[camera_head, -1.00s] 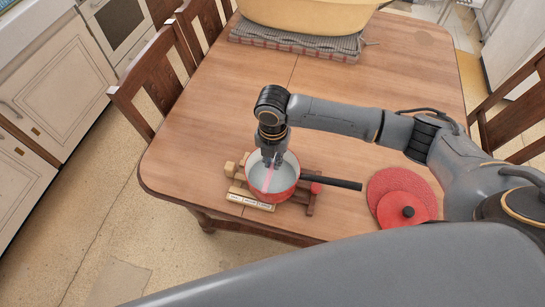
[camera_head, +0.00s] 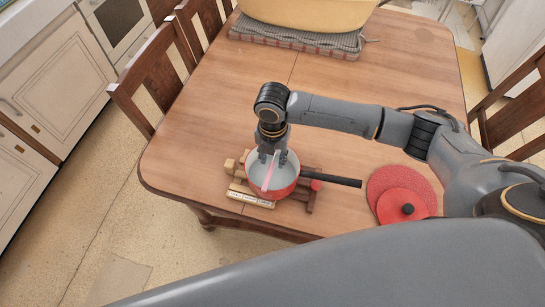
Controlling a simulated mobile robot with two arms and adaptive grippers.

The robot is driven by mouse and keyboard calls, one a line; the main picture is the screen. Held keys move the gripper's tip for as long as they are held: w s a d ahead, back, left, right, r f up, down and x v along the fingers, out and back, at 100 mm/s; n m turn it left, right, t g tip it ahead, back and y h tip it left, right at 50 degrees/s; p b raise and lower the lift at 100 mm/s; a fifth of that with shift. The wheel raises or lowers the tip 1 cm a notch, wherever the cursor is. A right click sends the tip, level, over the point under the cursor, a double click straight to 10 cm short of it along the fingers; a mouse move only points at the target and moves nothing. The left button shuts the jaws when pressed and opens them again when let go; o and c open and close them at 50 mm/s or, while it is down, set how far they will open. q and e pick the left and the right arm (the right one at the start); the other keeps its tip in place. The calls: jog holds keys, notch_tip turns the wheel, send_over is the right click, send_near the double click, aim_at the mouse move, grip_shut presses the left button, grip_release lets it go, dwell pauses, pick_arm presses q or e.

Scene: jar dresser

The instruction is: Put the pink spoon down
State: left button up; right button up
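The pink spoon (camera_head: 268,177) lies tilted inside a red pot (camera_head: 264,193) with a pale inside and a black handle. My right gripper (camera_head: 272,158) points down over the pot, its two fingers apart on either side of the spoon's upper end. The fingers look open, and I see no clear grip on the spoon. Part of the spoon near the fingers is hard to make out. My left gripper is not in view.
The pot stands on a wooden trivet (camera_head: 310,198) near the table's front edge. A red lid (camera_head: 400,209) and a red round mat (camera_head: 388,182) lie to the right. A yellow basin (camera_head: 310,14) sits on a checked cloth (camera_head: 290,42) at the back. Chairs flank the table (camera_head: 210,110).

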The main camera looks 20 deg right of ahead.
aim_at(273, 162)
notch_tip(273, 162, up, 12)
jog(key=b, duration=0.2)
jog(key=shift+f, duration=0.15)
dwell(0.5)
